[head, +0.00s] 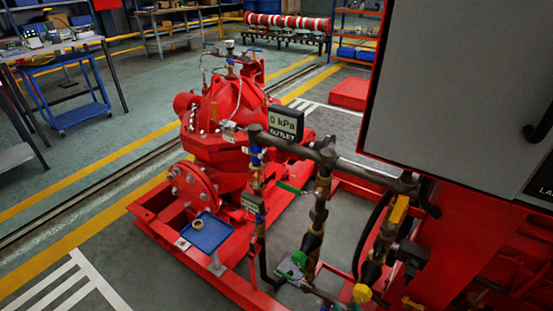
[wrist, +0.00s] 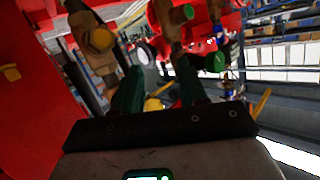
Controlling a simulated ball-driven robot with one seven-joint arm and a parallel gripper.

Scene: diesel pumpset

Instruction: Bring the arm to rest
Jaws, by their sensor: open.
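My gripper (wrist: 160,82) shows at the bottom of the wrist view, its dark crossbar and two fingers pointing up the picture. The fingers stand apart and I see nothing held between them. I cannot make out my arm or gripper in the head view.
A grey-fronted red cabinet (head: 455,90) fills the right of the head view. Dark pipes with valves (head: 315,235) stand in front of it. A small blue tray (head: 214,240) holds a ring. A blue cart (head: 70,117) stands far left. Green floor left of the pump is clear.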

